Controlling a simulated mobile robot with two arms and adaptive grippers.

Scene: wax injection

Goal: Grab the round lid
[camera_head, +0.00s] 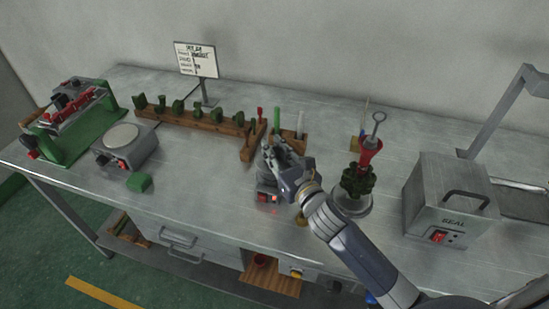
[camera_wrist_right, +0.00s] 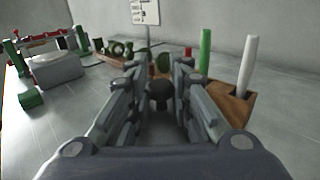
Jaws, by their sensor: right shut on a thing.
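My right gripper (camera_head: 278,152) reaches in from the lower right and stands over a small grey device (camera_head: 268,197) with a red switch. In the right wrist view the gripper's fingers (camera_wrist_right: 158,85) are closed around a dark, rounded knob (camera_wrist_right: 159,96), which looks like the handle of the round lid. The lid's disc is hidden under the gripper, so I cannot tell whether it rests on the device or is lifted. My left gripper is not in view.
A wooden rack (camera_head: 205,122) with green pieces and a holder with a white stick (camera_head: 300,124) stand behind the gripper. A scale (camera_head: 122,138) stands left. The table's front left is mostly clear.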

